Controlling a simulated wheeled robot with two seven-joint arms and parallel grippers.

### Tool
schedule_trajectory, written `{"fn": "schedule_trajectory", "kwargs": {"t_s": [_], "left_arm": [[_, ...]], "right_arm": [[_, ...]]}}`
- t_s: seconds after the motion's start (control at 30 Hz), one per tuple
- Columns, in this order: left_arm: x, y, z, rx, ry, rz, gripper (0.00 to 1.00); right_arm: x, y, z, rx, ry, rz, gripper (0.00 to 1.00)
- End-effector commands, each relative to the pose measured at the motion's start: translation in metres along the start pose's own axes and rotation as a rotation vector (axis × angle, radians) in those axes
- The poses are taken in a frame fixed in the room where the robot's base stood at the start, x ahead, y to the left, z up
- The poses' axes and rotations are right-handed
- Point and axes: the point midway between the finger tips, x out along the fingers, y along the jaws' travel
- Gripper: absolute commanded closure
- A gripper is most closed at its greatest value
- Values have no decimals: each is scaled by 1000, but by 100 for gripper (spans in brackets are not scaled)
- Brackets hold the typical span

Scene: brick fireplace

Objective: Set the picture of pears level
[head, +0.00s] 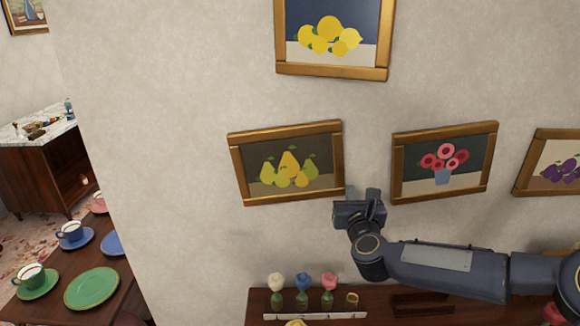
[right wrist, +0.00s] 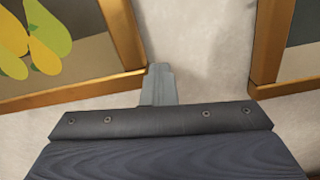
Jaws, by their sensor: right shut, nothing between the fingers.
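The picture of pears (head: 287,168), in a gold-brown wooden frame, hangs on the pale wall left of centre in the head view. It is tilted, with its right side higher than its left. My right gripper (head: 366,196) is shut and empty, just off the frame's lower right corner. In the right wrist view the shut fingers (right wrist: 159,85) point up beside that corner of the pear picture's frame (right wrist: 90,90). I cannot tell whether they touch it. My left gripper is not in view.
A lemon picture (head: 331,40) hangs above, a flower picture (head: 442,162) close on the right, and a plum picture (head: 555,165) beyond it. Below is a wooden shelf (head: 258,308) with several small coloured items. A table (head: 115,292) with cups and plates stands at lower left.

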Motion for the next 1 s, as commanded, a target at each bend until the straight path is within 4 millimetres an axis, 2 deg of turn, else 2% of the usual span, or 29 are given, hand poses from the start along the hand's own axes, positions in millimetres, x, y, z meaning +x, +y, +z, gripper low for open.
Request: {"fn": "schedule_trajectory", "kwargs": {"t_s": [1.0], "left_arm": [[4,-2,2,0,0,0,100]], "right_arm": [[0,15,2,1,-4,5,100]]}}
